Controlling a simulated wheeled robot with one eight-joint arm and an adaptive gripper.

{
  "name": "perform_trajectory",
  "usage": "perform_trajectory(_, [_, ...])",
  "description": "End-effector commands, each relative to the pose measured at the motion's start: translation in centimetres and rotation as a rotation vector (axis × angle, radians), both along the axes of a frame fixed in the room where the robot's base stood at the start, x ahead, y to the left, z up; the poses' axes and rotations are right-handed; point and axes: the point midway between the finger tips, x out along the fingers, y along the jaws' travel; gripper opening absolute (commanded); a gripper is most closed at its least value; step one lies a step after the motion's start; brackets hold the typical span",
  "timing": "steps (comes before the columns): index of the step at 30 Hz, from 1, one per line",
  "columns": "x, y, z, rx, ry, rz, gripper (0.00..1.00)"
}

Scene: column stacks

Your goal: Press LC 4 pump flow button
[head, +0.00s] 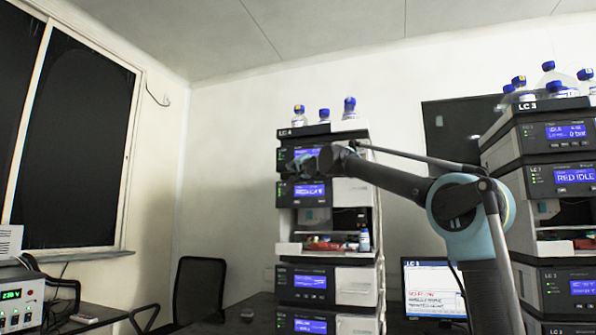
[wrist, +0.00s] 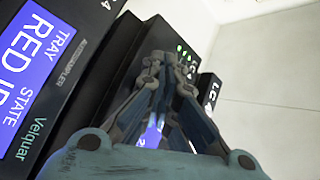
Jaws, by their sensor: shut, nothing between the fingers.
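The LC 4 stack (head: 325,225) stands in the middle of the head view, with its LC 4 sign on the top edge. Its top module has a blue screen (head: 315,152), partly covered by my gripper (head: 303,164). A second blue screen (head: 310,190) is just below. In the wrist view my gripper (wrist: 167,62) is shut and empty, with its fingers together in front of a dark module front. Small green lights (wrist: 184,52) and an LC sign (wrist: 209,92) show beside the fingertips. The pump flow button cannot be made out, and contact cannot be told.
An autosampler screen (wrist: 27,68) is close at the left of the wrist view. Blue-capped bottles (head: 349,108) stand on top of the stack. The LC 3 stack (head: 550,200) and a monitor (head: 433,285) are to the right. A chair (head: 199,288) is at lower left.

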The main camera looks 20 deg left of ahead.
Motion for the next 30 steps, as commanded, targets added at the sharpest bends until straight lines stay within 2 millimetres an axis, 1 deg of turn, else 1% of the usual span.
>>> perform_trajectory(6, [-0.3,0.0,0.0,0.0,0.0,0.0,0.0])
perform_trajectory(24, [-4.8,0.4,0.0,0.001,0.0,0.001,0.0])
perform_trajectory(30, [-5.0,0.4,0.0,0.0,-0.001,-0.001,0.0])
